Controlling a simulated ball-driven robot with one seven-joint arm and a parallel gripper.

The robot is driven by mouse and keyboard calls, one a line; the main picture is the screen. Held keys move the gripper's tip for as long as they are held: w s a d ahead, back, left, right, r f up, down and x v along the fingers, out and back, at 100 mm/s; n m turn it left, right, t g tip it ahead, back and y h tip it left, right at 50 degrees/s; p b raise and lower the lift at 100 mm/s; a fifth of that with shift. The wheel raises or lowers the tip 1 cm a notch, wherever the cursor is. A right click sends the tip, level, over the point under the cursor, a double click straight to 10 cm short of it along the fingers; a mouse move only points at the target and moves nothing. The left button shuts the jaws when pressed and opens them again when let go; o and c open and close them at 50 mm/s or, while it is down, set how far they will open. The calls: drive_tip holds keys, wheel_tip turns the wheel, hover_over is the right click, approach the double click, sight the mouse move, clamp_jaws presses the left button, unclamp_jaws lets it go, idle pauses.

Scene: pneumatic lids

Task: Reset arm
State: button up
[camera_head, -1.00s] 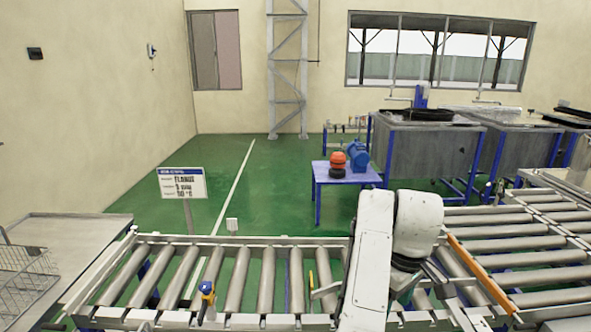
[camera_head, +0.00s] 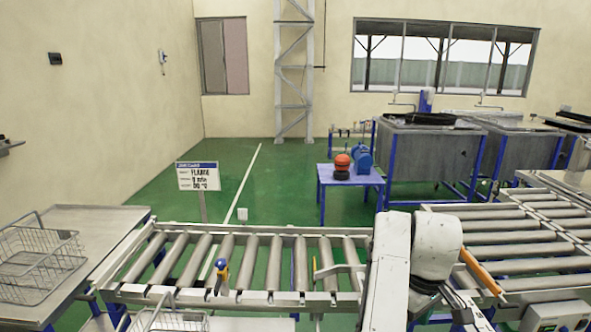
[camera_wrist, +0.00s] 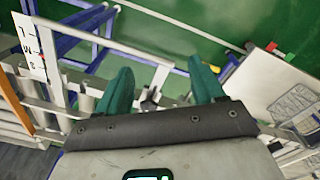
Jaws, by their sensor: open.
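My gripper (camera_wrist: 162,88) shows in the wrist view with two green fingers spread apart. It is open and nothing is between the fingers. Beyond them are a metal rail, roller ends and the green floor. In the head view my white arm stands at the lower right, in front of the roller conveyor (camera_head: 250,262). The gripper itself cannot be made out in the head view.
A metal table (camera_head: 98,218) with a wire basket (camera_head: 40,262) stands at the left. A sign (camera_head: 198,177) stands behind the conveyor. A blue table (camera_head: 350,181) and grey tanks (camera_head: 425,155) stand farther back.

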drive_tip(key=s+d+f+m+h+b, duration=0.35)
drive_tip(key=s+d+f, duration=0.85)
drive_tip(key=s+f, duration=0.4)
drive_tip(key=s+a+f+m+y, duration=0.1)
drive_tip(key=s+a+f, duration=0.1)
drive_tip(key=s, duration=0.5)
drive_tip(key=s+a+f+m+y+b, duration=0.1)
drive_tip(key=s+a+f, duration=0.2)
drive_tip(key=s, duration=0.4)
drive_tip(key=s+a+f+m+y, duration=0.1)
drive_tip(key=s+a+f, duration=0.1)
drive_tip(key=s, duration=0.5)
drive_tip(key=shift+s+a+f+t, duration=0.25)
drive_tip(key=shift+a+f+t, duration=0.05)
drive_tip(key=shift+f, duration=0.25)
drive_tip(key=shift+m, duration=0.25)
